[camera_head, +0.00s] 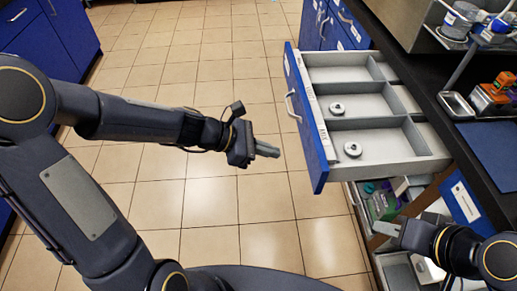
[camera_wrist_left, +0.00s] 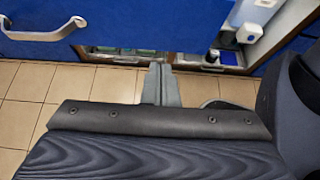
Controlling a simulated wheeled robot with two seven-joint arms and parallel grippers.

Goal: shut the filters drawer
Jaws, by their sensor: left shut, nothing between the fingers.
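A grey drawer (camera_head: 385,128) with a blue front (camera_head: 305,122) stands pulled far out from under the dark counter. I take it for the filters drawer, though its label is too small to read. Two round metal pieces lie in its compartments. Its handle (camera_head: 291,105) faces my left arm and also shows in the left wrist view (camera_wrist_left: 45,33). My left gripper (camera_head: 272,152) is shut and empty, left of the drawer front and apart from it; its fingers show together in the wrist view (camera_wrist_left: 162,84). My right gripper (camera_head: 385,229) is below the drawer's near end; its jaws are unclear.
Open storage with green and white items (camera_head: 382,204) lies below the drawer. The dark counter (camera_head: 440,70) carries a small tray (camera_head: 456,105) and orange-topped items (camera_head: 502,82). Blue cabinets (camera_head: 45,40) stand at the far left. Tiled floor left of the drawer is clear.

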